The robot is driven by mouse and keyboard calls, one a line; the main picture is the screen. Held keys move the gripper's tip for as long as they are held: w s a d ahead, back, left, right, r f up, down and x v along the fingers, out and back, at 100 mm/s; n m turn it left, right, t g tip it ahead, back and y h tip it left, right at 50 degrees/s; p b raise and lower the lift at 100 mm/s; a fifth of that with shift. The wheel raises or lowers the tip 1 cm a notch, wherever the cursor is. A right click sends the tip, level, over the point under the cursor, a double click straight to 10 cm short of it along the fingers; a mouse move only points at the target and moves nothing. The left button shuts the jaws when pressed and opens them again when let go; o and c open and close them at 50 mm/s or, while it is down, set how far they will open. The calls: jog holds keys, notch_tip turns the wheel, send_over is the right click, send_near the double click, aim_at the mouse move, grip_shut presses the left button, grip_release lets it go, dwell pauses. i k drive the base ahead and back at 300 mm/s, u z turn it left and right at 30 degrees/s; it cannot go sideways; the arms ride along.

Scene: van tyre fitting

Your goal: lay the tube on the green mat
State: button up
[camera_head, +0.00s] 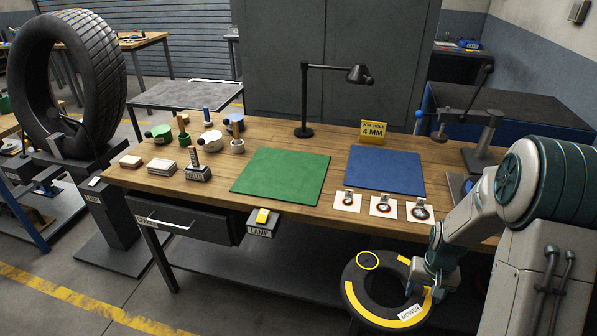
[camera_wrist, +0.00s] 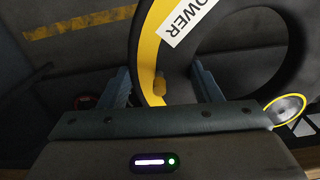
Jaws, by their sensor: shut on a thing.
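The tube (camera_head: 358,290) is a black ring with yellow bands, a white MOWER label and a small yellow circle on it. It is in front of the bench, right of centre in the head view, and its ring also fills the upper right of the wrist view (camera_wrist: 275,82). My gripper (camera_head: 416,283) is shut on the tube's right side; in the wrist view its fingers (camera_wrist: 162,88) stand either side of the ring near a yellow valve cap. The green mat (camera_head: 281,175) lies flat and bare on the bench, up and left of the tube.
A blue mat (camera_head: 385,170) lies right of the green one, with several small cards in front. A black lamp (camera_head: 304,100) stands behind. Blocks, pots and a labelled holder (camera_head: 198,173) crowd the left. A yellow lamp switch (camera_head: 262,220) sits at the front edge.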

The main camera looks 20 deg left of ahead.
aim_at(285, 172)
jog(key=z, duration=2.6)
jog(key=k, duration=1.8)
jog(key=u, duration=2.6)
